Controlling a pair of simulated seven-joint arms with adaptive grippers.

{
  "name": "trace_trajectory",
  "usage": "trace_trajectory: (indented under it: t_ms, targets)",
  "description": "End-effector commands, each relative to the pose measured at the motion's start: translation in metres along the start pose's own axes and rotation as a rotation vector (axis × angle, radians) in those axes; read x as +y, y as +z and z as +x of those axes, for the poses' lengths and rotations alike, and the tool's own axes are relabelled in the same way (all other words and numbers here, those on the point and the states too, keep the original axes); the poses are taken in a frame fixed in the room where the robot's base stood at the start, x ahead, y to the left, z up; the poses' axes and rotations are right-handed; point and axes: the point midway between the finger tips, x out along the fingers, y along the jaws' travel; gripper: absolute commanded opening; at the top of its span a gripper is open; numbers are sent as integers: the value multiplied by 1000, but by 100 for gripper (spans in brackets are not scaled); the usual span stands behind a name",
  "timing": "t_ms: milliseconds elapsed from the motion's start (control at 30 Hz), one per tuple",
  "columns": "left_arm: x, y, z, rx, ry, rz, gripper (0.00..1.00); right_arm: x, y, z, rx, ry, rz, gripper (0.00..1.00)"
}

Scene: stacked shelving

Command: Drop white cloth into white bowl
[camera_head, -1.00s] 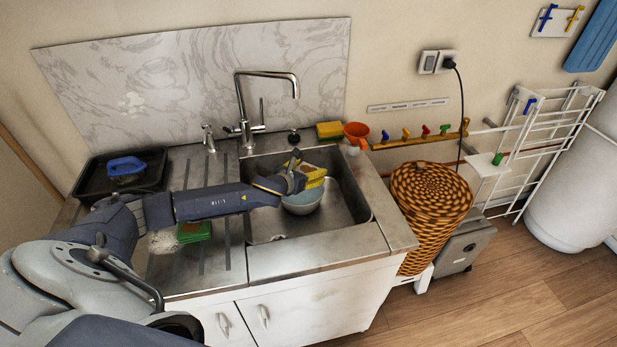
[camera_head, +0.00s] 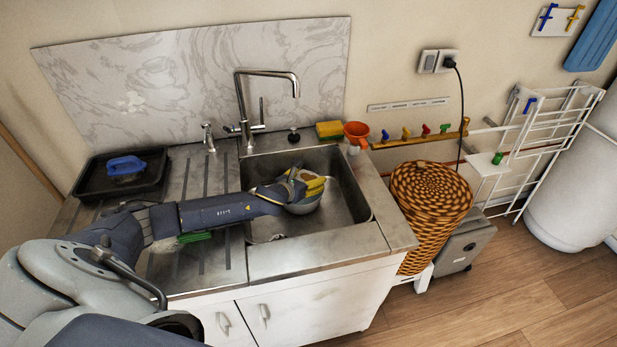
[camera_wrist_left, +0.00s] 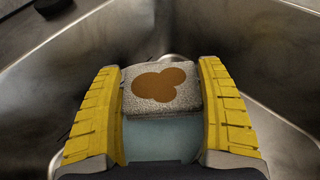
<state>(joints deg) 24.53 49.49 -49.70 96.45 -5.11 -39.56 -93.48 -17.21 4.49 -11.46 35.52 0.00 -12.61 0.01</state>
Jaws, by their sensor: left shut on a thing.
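In the head view the gripper mostly hides the cloth. My right gripper is not in view.
The metal sink (camera_head: 349,207) has walls close around the gripper. The faucet (camera_head: 268,75) stands behind it.

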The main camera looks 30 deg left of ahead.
Motion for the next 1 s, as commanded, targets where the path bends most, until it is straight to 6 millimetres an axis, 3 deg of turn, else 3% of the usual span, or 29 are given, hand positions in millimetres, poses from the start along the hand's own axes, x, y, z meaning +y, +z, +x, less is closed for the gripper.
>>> trace_trajectory:
  t_ms: [200, 233, 400, 867, 1000]
  targets:
    - [0, -2, 1, 0, 0, -1, 44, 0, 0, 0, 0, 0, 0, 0]
    - [0, -3, 1, 0, 0, -1, 78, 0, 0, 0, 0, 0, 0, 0]
    - [0, -2, 1, 0, 0, 0, 98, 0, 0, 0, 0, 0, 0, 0]
    - [0, 8, -3, -1, -1, 0, 99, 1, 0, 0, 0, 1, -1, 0]
    - [0, 8, -21, 1, -1, 1, 99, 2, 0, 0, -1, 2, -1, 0]
